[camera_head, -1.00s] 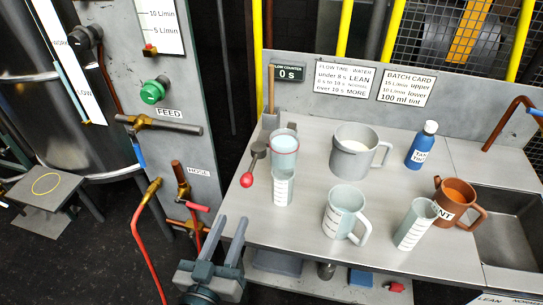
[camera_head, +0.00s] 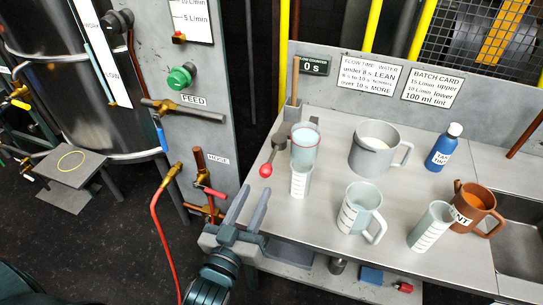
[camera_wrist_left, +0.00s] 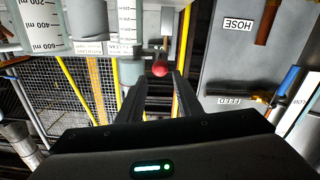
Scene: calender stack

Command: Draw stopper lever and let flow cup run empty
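A graduated beaker (camera_head: 300,183) stands below the cup. My left gripper (camera_head: 250,205) is open and empty, just below and in front of the ball. In the left wrist view, which looks upside down, the red ball (camera_wrist_left: 160,70) shows just beyond and between the open fingertips. My right gripper is out of view.
The flow counter (camera_head: 313,65) reads 0 s. A large grey mug (camera_head: 366,158), a clear jug (camera_head: 358,213), a measuring beaker (camera_head: 430,227), a brown jug (camera_head: 475,208) and a blue bottle (camera_head: 443,148) stand on the bench. A panel with a red hose (camera_head: 157,225) is at left.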

